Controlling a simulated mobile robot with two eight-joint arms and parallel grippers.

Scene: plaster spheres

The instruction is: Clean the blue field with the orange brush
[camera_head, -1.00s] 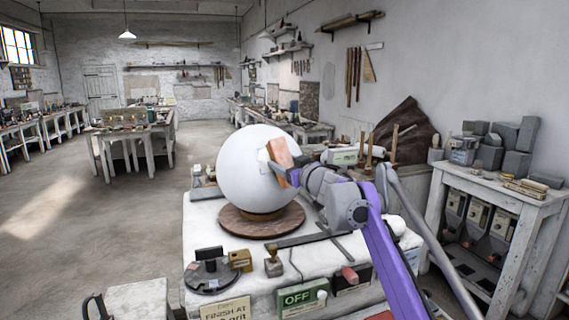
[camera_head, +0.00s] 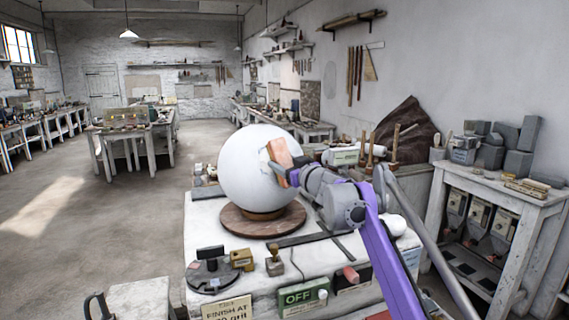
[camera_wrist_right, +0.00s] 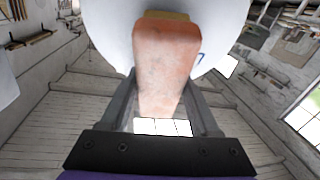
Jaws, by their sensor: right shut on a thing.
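A large white plaster sphere (camera_head: 250,170) stands on a round brown wooden base (camera_head: 240,222) on the white worktable. My right gripper (camera_head: 287,172) is shut on the orange brush (camera_head: 278,153) at the sphere's right side. The brush lies against or very close to the sphere. In the right wrist view the orange brush (camera_wrist_right: 167,60) sits between the fingers of the gripper (camera_wrist_right: 165,100), with the sphere (camera_wrist_right: 110,25) behind it. A small blue mark (camera_wrist_right: 198,58) shows on the sphere beside the brush; the rest of the blue field is hidden or too faint to tell. My left gripper is not in view.
On the worktable's front are a dark round stand (camera_head: 211,270), a small yellow block (camera_head: 242,259) and a green OFF sign (camera_head: 297,296). Wooden-handled tools (camera_head: 376,150) stand behind my right arm. A side bench (camera_head: 490,185) with grey blocks is at the right.

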